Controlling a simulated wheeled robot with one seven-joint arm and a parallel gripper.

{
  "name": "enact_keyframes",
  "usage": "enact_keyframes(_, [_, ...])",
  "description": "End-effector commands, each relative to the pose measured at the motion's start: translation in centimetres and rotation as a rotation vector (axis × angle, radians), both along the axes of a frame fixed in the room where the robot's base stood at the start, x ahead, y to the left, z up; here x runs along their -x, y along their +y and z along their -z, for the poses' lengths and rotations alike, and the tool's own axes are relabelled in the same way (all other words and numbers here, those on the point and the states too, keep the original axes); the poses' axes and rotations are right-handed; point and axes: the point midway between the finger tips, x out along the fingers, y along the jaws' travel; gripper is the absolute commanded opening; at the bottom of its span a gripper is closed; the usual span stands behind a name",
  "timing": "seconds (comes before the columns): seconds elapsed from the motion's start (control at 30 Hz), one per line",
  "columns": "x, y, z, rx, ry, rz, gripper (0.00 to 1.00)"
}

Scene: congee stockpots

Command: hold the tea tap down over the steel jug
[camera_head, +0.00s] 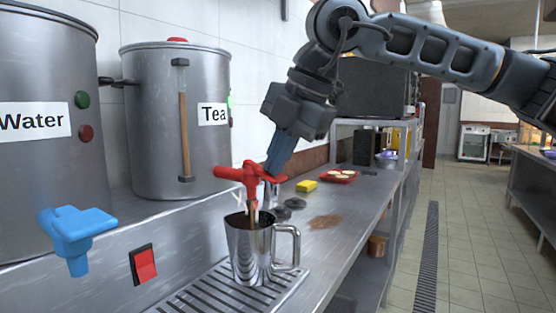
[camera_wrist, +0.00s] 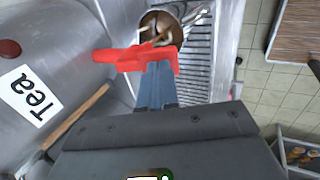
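The red tea tap (camera_head: 246,175) sticks out from the counter front below the steel tank (camera_head: 143,110) labelled "Tea". My gripper (camera_head: 273,172) comes down from above with its blue-grey fingers together, tips touching the tap's handle at its right end. The wrist view shows the fingertips (camera_wrist: 156,72) against the red tap (camera_wrist: 125,59), with no clear gap between them. The steel jug (camera_head: 246,250) stands upright on the drip grate, under the tap, handle to the right. A brownish stream seems to run from the spout into it. Brown liquid (camera_wrist: 160,27) shows inside the jug.
A "Water" tank (camera_head: 40,150) and blue tap (camera_head: 74,232) stand at left, with a red switch (camera_head: 145,264) between the taps. The drip grate (camera_head: 195,295) lies under the jug. A yellow sponge (camera_head: 306,186), a red plate (camera_head: 340,176) and a brown spill (camera_head: 325,222) lie further along the counter.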

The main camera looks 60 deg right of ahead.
Motion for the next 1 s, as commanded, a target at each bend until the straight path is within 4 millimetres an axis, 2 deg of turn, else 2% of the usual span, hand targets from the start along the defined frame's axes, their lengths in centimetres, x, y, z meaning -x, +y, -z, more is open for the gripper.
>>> enact_keyframes(0.2, [0.0, 0.0, -0.9, 0.000, 0.000, 0.000, 0.00])
enact_keyframes(0.63, [0.1, 0.0, -1.5, 0.000, -0.001, 0.001, 0.00])
enact_keyframes(1.0, [2.5, -0.1, -6.4, 0.000, -0.001, 0.001, 0.00])
